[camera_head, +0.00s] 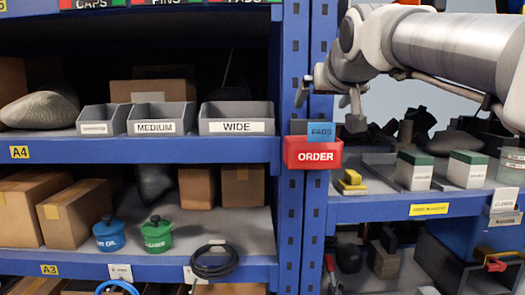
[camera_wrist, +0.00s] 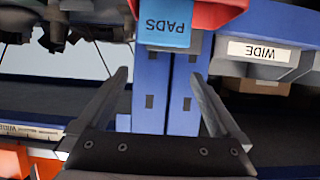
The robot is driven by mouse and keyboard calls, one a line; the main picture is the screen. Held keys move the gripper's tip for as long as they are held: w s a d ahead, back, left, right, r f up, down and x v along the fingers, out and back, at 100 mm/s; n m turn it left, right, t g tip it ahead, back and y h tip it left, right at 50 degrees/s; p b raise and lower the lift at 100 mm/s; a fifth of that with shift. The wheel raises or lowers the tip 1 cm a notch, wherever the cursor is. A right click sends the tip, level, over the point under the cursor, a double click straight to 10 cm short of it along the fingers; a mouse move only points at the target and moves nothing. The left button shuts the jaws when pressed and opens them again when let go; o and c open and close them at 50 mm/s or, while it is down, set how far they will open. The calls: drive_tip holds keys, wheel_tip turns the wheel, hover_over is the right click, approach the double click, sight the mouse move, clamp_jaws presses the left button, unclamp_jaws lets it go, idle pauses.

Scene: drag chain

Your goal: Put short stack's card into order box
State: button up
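The red order box (camera_head: 313,155) is fixed to the front of the blue post between the shelves. A blue card marked PADS (camera_head: 321,131) stands up from the box's top at the right; its lower part is hidden. The wrist view, upside down, shows the same PADS card (camera_wrist: 165,24) and part of the red box (camera_wrist: 218,12). My gripper (camera_head: 329,107) is above the box. In the wrist view my gripper (camera_wrist: 159,74) is open, with nothing between its fingers. Two green-topped white stacks, the left (camera_head: 413,171) and right (camera_head: 467,170), stand on the right shelf; I cannot tell which is shorter.
Grey bins marked MEDIUM (camera_head: 160,118) and WIDE (camera_head: 236,118) stand on the left shelf. Below are green (camera_head: 157,235) and blue (camera_head: 109,236) pots and a black cable coil (camera_head: 214,262). A yellow object (camera_head: 351,181) lies right of the box. Shelf edges and the post are close.

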drive_tip(key=p+v, duration=0.1)
drive_tip(key=v, duration=1.6)
drive_tip(key=shift+s+r, duration=0.15)
drive_tip(key=s+f+g+p, duration=0.2)
drive_tip(key=s+f+p, duration=0.1)
drive_tip(key=f, duration=0.6)
drive_tip(key=s+f+g+p, duration=0.3)
drive_tip(key=s+f+p, duration=0.1)
drive_tip(key=f, duration=0.5)
drive_tip(key=s+f+g+p, duration=0.3)
drive_tip(key=s+f+p, duration=0.1)
drive_tip(key=f, duration=0.5)
drive_tip(key=shift+f, duration=0.15)
